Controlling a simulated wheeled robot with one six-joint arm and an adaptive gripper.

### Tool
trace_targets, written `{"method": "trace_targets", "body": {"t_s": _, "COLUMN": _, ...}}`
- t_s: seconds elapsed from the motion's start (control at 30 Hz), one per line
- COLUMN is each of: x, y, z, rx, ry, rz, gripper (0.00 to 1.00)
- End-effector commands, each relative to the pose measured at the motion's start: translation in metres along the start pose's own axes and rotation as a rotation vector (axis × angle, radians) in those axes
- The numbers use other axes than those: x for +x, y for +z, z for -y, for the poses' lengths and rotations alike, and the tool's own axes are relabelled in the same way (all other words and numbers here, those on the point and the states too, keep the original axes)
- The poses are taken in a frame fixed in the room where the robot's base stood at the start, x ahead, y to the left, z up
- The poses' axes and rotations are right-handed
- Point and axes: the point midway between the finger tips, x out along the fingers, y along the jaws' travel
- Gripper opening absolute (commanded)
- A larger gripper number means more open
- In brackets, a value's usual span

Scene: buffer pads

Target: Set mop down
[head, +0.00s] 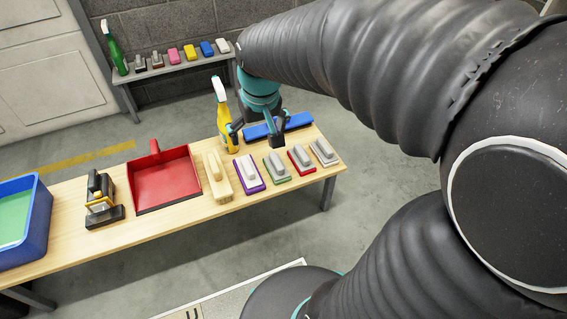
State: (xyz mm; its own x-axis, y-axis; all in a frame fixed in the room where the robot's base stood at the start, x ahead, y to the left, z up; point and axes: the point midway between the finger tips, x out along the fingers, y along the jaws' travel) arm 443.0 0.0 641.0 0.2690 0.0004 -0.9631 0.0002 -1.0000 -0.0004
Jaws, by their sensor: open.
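A long flat blue piece (297,122), which looks like the mop, lies on the back right part of the wooden table (185,219). My gripper (256,135) is over its left part, with its two dark fingers spread apart and nothing seen held between them. The gripper and wrist hide some of the blue piece. I cannot tell whether the fingers touch it, and no long handle shows.
A yellow spray bottle (221,105) stands just left of my gripper. In front are several coloured pads with grey blocks, a wooden brush (216,178), a red dustpan (162,180), a black-and-yellow tool (99,198) and a blue bin (38,225). A shelf (180,68) stands behind.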

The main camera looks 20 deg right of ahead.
Motion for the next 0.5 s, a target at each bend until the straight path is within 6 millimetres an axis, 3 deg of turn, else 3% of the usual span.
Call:
{"method": "trace_targets", "body": {"t_s": 0.03, "x": -0.014, "y": 0.013, "z": 0.000, "rx": 0.000, "ry": 0.000, "rz": -0.027, "gripper": 0.97}}
{"method": "trace_targets", "body": {"t_s": 0.2, "x": -0.045, "y": 0.055, "z": 0.000, "rx": 0.000, "ry": 0.000, "rz": -0.097, "gripper": 0.97}}
{"method": "trace_targets", "body": {"t_s": 0.5, "x": -0.071, "y": 0.118, "z": 0.000, "rx": 0.000, "ry": 0.001, "rz": -0.197, "gripper": 0.97}}
